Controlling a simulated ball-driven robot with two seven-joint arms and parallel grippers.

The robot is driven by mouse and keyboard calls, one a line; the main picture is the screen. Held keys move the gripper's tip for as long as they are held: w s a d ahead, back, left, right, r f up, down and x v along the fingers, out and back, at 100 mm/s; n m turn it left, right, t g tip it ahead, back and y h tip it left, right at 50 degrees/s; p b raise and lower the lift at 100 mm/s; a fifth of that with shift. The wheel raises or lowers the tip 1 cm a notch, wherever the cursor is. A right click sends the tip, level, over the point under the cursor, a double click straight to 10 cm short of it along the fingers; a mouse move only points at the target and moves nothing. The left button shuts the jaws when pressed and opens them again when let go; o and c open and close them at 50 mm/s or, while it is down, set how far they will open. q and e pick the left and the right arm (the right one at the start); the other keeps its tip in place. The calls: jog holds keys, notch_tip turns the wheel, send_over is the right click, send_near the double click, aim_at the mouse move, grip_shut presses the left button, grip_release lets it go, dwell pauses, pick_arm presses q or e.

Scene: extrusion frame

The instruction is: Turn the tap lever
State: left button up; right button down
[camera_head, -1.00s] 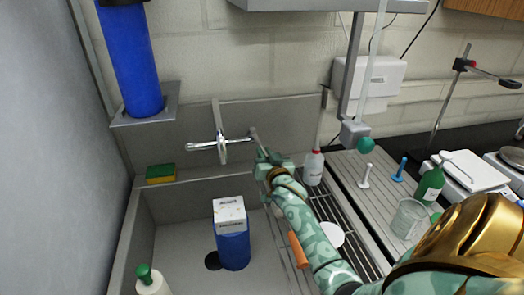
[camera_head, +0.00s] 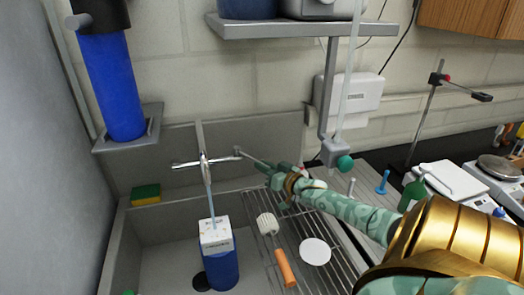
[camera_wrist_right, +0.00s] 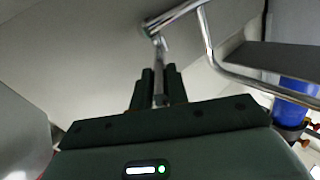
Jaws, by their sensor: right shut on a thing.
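The chrome tap (camera_head: 203,160) is on the back wall of the sink. Its lever (camera_head: 252,158) extends to the right and slightly down in the head view. My right gripper (camera_head: 272,169) is at the lever's outer end. In the right wrist view the dark fingers (camera_wrist_right: 160,90) are shut on the lever (camera_wrist_right: 160,62), which runs between them. A thin stream of water (camera_head: 209,190) falls from the spout to the top of a blue and white container (camera_head: 221,268) in the sink. My left gripper is not in view.
A wire rack (camera_head: 325,242) to the right holds a brush with an orange handle (camera_head: 286,268) and a white disc (camera_head: 315,251). A shelf (camera_head: 300,29) hangs above. A yellow-green sponge (camera_head: 146,193) lies on the left ledge. A blue cylinder (camera_head: 110,85) stands at left.

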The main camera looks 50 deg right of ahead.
jog(key=c, duration=1.4)
grip_release()
jog(key=shift+f, duration=0.1)
jog(key=shift+o, duration=0.2)
jog(key=s+p, duration=0.2)
jog(key=s, duration=1.4)
jog(key=shift+a+p, duration=0.35)
jog(key=shift+p, duration=0.05)
jog(key=shift+s, duration=0.1)
